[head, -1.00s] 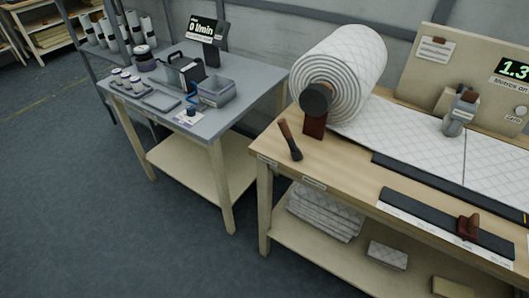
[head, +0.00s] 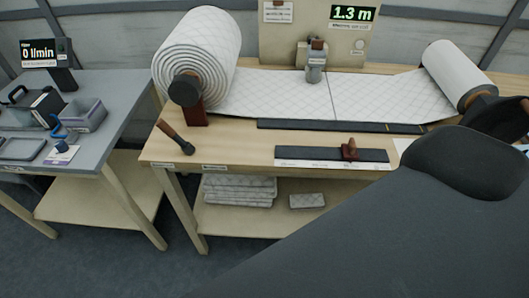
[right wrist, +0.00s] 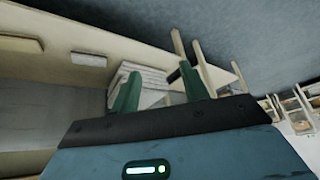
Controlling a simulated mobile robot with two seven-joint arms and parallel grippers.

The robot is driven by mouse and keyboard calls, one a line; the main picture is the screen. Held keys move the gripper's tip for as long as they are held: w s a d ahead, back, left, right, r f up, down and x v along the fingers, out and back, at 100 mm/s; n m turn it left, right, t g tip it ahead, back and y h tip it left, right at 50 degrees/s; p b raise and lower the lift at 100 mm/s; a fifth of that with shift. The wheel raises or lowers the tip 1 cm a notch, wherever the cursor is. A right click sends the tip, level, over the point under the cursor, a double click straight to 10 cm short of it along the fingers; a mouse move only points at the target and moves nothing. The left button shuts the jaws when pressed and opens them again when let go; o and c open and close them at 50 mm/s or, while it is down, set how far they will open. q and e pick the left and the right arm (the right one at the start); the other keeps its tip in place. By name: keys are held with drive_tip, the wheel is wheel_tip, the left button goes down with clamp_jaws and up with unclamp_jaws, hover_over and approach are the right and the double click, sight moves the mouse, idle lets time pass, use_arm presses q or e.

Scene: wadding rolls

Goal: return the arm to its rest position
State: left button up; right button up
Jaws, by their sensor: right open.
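My right arm (head: 380,230) fills the lower right of the head view as a large dark shape, covering the front right of the workbench (head: 225,148). Its gripper does not show there. In the right wrist view my right gripper (right wrist: 160,72) has its two green fingers apart with nothing held between them. Beyond the fingers that view shows a stack of folded wadding (right wrist: 150,80), apart from them. My left gripper is in neither view.
A large quilted roll (head: 195,55) stands at the bench's left, its sheet running right to a smaller roll (head: 458,75). A brush (head: 176,138), a ruler strip (head: 310,154) and a grey device (head: 315,68) are on the bench. A grey side table (head: 100,90) stands left.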

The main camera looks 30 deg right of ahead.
drive_tip(key=shift+w+a+f+t+y, duration=0.15)
drive_tip(key=shift+w+a+f+t, duration=0.2)
drive_tip(key=shift+t, duration=0.45)
drive_tip(key=shift+w+a+f+t+y, duration=0.15)
drive_tip(key=shift+w+f+t, duration=0.25)
drive_tip(key=shift+t, duration=0.4)
drive_tip(key=shift+r, duration=0.15)
drive_tip(key=shift+c, duration=1)
drive_tip(key=shift+d, duration=0.15)
